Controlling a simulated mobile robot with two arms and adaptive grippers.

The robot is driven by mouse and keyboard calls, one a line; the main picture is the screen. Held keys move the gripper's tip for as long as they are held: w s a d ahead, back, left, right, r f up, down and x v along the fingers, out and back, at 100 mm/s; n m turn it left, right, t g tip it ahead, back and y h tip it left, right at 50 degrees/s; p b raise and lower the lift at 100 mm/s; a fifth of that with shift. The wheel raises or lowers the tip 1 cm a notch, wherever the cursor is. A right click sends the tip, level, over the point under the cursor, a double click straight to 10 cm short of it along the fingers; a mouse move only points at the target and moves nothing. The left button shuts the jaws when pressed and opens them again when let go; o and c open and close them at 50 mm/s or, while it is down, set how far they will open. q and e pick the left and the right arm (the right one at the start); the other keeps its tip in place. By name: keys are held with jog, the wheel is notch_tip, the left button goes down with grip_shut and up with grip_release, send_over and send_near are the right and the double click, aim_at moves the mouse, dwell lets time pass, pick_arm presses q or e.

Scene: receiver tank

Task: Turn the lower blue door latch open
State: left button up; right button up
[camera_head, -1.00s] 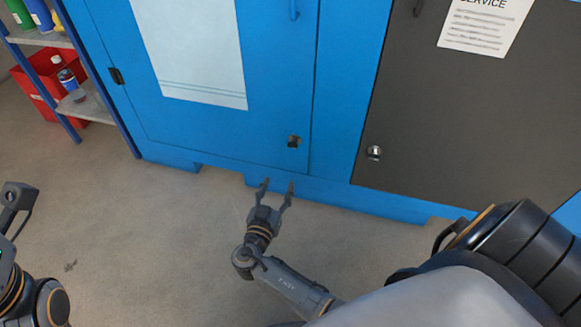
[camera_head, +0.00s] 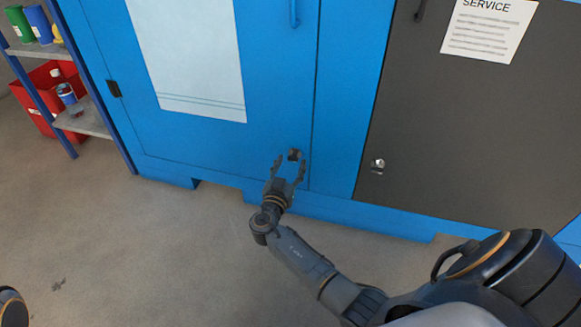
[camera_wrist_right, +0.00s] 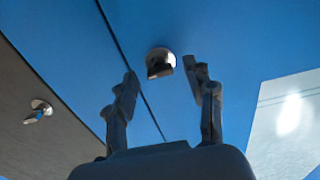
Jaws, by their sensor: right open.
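The lower latch (camera_head: 294,154) is a small dark knob on a round metal plate, low on the blue door (camera_head: 270,90) near its right edge. My right gripper (camera_head: 288,165) is open and empty, its fingertips just below and around the latch in the head view. In the right wrist view the latch (camera_wrist_right: 160,62) shows beyond and between the two open fingers (camera_wrist_right: 164,82); whether they touch it I cannot tell. My left gripper is not in view; only a bit of my left arm shows at the lower left.
A grey door (camera_head: 465,130) with its own latch (camera_head: 377,165) and a service notice (camera_head: 489,28) is to the right. A shelf (camera_head: 85,120) with bottles and a red bin (camera_head: 45,83) stand at the left. The floor (camera_head: 130,240) in front is clear.

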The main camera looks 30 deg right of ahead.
jog(key=shift+w+d, duration=0.15)
jog(key=shift+d, duration=0.05)
grip_shut()
